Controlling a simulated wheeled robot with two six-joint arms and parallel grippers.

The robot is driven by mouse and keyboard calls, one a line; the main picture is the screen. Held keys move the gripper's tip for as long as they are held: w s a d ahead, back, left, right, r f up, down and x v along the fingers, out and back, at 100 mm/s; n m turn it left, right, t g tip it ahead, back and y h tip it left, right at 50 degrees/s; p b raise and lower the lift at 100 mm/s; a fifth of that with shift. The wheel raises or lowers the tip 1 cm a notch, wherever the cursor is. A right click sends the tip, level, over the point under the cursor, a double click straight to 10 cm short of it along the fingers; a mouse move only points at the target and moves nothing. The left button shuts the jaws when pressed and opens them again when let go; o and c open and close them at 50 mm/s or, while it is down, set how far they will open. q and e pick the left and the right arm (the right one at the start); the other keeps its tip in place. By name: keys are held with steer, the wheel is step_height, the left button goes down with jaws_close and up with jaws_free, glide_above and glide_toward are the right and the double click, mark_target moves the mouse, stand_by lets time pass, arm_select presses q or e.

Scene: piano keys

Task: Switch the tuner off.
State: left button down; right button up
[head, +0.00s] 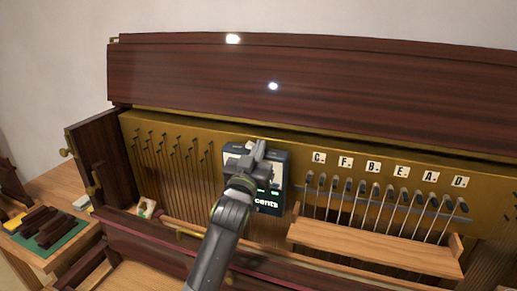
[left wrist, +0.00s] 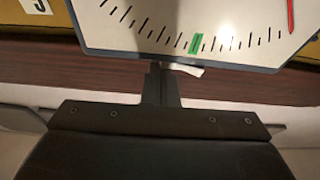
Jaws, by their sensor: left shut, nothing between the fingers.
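The tuner (head: 270,198) is a dark box fixed on the gold piano plate, with small green lights and white lettering. My left gripper (head: 258,150) is in front of it, at its upper edge, and hides much of its face. In the left wrist view the tuner's white dial (left wrist: 180,25) shows tick marks, a green mark and a red needle. The shut, empty fingers (left wrist: 162,75) point at the tuner's edge, where a small white piece (left wrist: 185,69) sticks out. I cannot tell whether they touch it. My right gripper is not in view.
Lettered tags (head: 387,168) sit above a row of hammers on a wooden rail (head: 375,248) to the right. Strings and pins lie left of the tuner. A side table with a green mat (head: 55,240) and dark blocks stands at far left.

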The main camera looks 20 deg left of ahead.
arm_select(q)
step_height(320, 180, up, 5)
steer(key=p, duration=0.4)
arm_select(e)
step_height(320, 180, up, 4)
arm_select(q)
steer(key=f+b+v, duration=0.1)
steer(key=b+v, duration=0.3)
steer(key=v, duration=0.6)
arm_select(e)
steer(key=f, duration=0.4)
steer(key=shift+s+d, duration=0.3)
